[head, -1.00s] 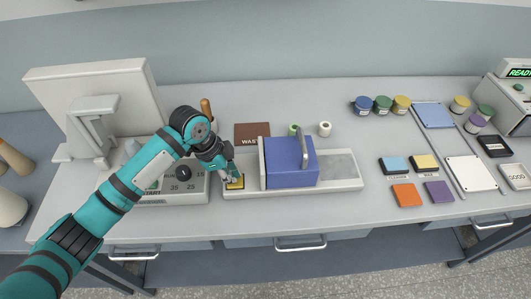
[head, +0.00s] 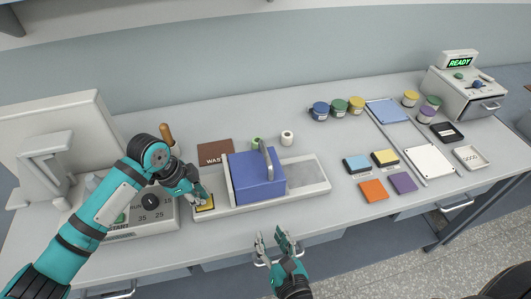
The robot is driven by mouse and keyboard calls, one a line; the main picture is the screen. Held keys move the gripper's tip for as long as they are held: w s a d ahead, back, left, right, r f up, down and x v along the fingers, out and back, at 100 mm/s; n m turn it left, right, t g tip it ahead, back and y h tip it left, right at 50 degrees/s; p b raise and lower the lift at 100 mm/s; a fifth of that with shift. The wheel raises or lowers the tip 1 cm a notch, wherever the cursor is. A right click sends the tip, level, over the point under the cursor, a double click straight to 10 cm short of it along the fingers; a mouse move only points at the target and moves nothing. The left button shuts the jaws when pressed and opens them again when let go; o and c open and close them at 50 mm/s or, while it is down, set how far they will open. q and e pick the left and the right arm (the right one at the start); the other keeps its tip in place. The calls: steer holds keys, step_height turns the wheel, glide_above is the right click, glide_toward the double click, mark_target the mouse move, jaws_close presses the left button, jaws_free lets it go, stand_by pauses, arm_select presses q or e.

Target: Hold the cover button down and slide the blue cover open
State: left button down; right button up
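The blue cover (head: 253,184) with its upright grey handle (head: 267,162) sits on a long pale tray (head: 318,186). The tray's grey surface shows to the right of the cover. The yellow cover button (head: 205,203) is at the tray's left end. My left gripper (head: 202,200) is down at the button and seems to touch it; its fingers are too small to tell whether they are shut. My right gripper (head: 272,243) is open and empty, in front of the table edge, below and apart from the cover.
A control box with a dial (head: 150,203) stands left of the tray. A brown waste mat (head: 215,152) and two small bobbins (head: 287,138) lie behind the cover. The table strip in front of the tray is clear.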

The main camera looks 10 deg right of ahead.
mark_target(262, 142)
steer(key=w+d+r+n+t, duration=0.1)
steer(key=w+r, duration=0.1)
steer(key=r, duration=0.1)
steer(key=w+d+r+n+t+h, duration=0.1)
steer(key=w+r, duration=0.2)
steer(key=w+d+r+n+t, duration=0.1)
steer(key=w+r+n, duration=0.1)
steer(key=r, duration=0.1)
steer(key=shift+w+d+r, duration=0.2)
steer(key=shift+d+r, duration=0.05)
steer(key=shift+r, duration=0.05)
steer(key=w, duration=1.1)
steer(key=shift+w+f, duration=0.1)
jaws_close()
